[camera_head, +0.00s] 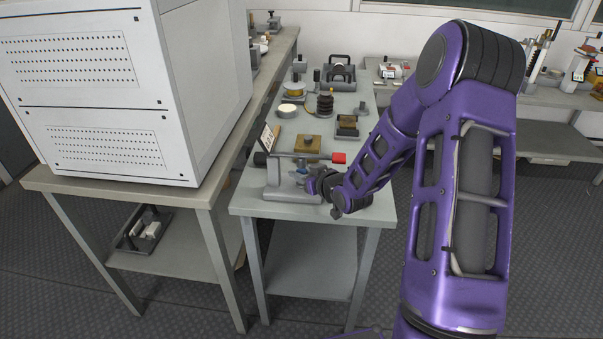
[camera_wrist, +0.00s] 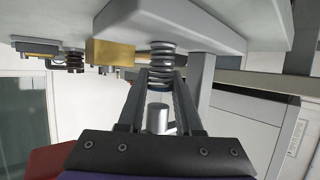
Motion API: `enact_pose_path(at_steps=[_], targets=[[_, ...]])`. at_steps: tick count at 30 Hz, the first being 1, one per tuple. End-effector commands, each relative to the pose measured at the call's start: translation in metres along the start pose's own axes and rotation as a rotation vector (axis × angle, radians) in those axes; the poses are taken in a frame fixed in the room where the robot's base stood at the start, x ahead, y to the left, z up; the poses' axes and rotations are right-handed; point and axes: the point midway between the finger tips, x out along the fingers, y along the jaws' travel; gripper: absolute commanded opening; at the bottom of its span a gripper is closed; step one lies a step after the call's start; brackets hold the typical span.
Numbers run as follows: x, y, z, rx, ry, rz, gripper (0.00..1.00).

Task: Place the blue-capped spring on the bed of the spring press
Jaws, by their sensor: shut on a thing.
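The spring press (camera_head: 272,178) stands at the front of the narrow table, with a grey body and a bar ending in a red block. My gripper (camera_head: 312,183) reaches into it from the right. In the wrist view, which looks upside down, my gripper (camera_wrist: 160,82) is shut on the metal spring (camera_wrist: 162,58). Its blue cap (camera_wrist: 152,88) shows partly between the fingers. The spring's far end meets or nearly meets the grey press bed (camera_wrist: 190,20); contact is unclear. A grey cylinder (camera_wrist: 158,118) of the press lines up with the capped end.
A brass-coloured block (camera_head: 307,144) sits just behind the press, and it also shows in the wrist view (camera_wrist: 110,51). A dark coil (camera_head: 325,103) and other fixtures stand farther back. A large white cabinet (camera_head: 110,90) stands on the left bench.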

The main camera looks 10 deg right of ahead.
Motion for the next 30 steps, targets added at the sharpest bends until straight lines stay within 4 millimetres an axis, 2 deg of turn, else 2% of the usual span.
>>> enact_pose_path(at_steps=[1, 5, 6, 17, 20, 30], targets=[[0.001, 0.000, 0.001, 0.000, 0.000, 0.000, 0.37], [0.000, 0.000, 0.001, 0.000, 0.000, 0.000, 0.61], [0.000, 0.000, 0.001, 0.000, 0.000, 0.000, 0.64], [-0.002, 0.000, -0.004, 0.000, 0.000, 0.000, 0.64], [-0.015, 0.001, -0.003, 0.000, -0.002, 0.002, 0.64], [-0.088, 0.001, -0.004, 0.000, 0.000, 0.003, 0.64]])
